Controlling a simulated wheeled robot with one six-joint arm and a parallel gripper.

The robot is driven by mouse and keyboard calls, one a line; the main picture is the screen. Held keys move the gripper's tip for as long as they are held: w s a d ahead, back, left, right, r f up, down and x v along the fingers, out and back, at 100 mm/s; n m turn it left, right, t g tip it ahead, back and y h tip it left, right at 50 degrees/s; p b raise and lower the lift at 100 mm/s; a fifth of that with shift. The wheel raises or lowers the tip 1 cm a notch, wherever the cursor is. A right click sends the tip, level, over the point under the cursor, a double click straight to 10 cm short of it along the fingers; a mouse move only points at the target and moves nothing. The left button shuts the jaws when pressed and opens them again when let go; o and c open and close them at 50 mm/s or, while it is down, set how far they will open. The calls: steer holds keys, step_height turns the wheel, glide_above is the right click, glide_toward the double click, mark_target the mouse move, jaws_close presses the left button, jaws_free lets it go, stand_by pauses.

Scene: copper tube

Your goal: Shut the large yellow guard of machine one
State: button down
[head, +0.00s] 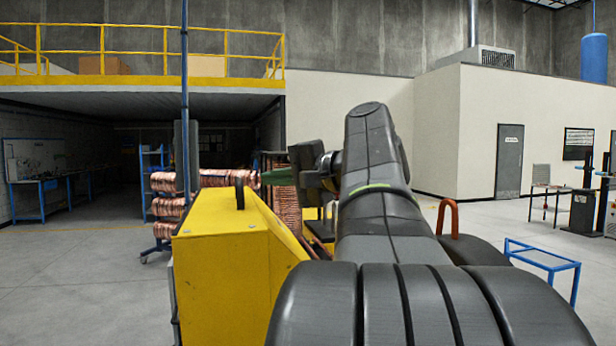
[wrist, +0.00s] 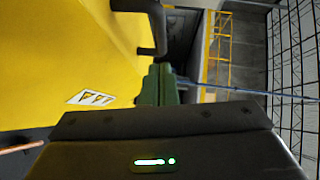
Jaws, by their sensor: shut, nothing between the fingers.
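The large yellow guard (head: 236,245) stands in the left centre of the head view, its top sloping. A black bar handle (head: 240,193) sticks up from its top edge. My gripper (head: 265,177) has green fingers, shut and empty, pointing left just above and beyond the guard near the handle. In the wrist view the yellow guard (wrist: 70,60) fills the left side, with a warning label on it. The black handle (wrist: 152,25) lies just past the tips of my gripper (wrist: 158,68). I cannot tell whether they touch. How far the guard stands open is unclear.
Copper coils (head: 172,208) on a stand are behind the guard, partly hidden. A blue upright pole (head: 185,100) rises at the left. A small blue frame table (head: 545,262) stands at the right. The floor (head: 70,280) at left is clear.

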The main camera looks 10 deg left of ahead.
mark_target(259, 207)
steer(key=shift+s+a+f, duration=0.1)
steer(key=shift+s+a, duration=0.55)
steer(key=shift+a, duration=0.25)
steer(key=shift+s+a+f+p, duration=0.1)
steer(key=shift+a+f+p, duration=0.1)
steer(key=shift+a+p, duration=0.15)
steer(key=shift+a, duration=0.1)
